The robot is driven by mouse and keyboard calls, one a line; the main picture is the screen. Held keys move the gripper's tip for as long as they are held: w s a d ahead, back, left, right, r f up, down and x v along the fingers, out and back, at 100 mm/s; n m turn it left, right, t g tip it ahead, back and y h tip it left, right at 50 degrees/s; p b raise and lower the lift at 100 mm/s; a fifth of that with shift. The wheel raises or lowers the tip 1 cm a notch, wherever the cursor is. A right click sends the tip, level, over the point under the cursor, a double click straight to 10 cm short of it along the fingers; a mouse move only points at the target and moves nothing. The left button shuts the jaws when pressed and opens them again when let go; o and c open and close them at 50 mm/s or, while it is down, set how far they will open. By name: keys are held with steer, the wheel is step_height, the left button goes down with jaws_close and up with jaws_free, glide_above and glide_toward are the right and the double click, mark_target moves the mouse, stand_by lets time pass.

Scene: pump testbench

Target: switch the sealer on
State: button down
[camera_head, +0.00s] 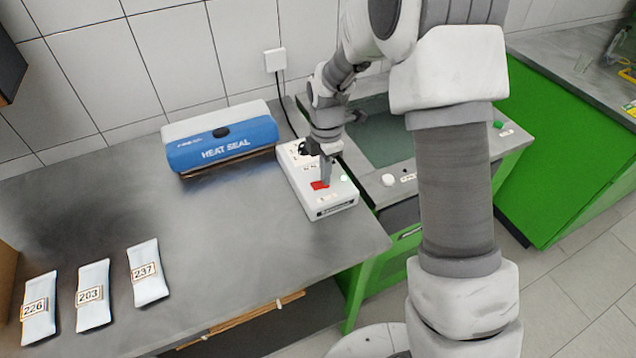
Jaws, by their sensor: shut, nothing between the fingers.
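The blue and white heat sealer (222,142) marked "HEAT SEAL" stands at the back of the grey bench. To its right is a white control box (330,203) with a red switch (320,185) and a small light (344,178) that looks pale green. My gripper (325,182) points down over the box, with its fingers shut and empty. Its fingertips are at the red switch and hide part of it. I cannot tell whether they touch it or hover just above.
Three white pouches labelled 226 (39,310), 203 (92,296) and 237 (148,273) lie at the front left of the bench (230,235). A cable runs from the box to a wall socket (275,60). A green-framed station (390,140) adjoins the bench on the right.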

step_height(320, 180, up, 7)
steer(key=p, duration=0.4)
stand_by(0.7)
steer(key=s+d+r+m+t, duration=0.1)
steer(key=s+d+r+m, duration=0.2)
steer(key=s+r+m, duration=0.35)
steer(key=s+d+r+m+t, duration=0.2)
steer(key=s+d+r+m, duration=0.15)
steer(key=r, duration=0.65)
steer(key=s+d+r+m+t, duration=0.1)
steer(key=s+r+m, duration=0.1)
steer(key=s+m, duration=0.4)
steer(key=s+d+r+m+t, duration=0.1)
steer(key=s+d+r+m, duration=0.1)
steer(key=s+m, duration=0.4)
steer(key=shift+s+d+r+m+t, duration=0.3)
steer(key=shift+s+r, duration=0.45)
steer(key=shift+s, duration=0.45)
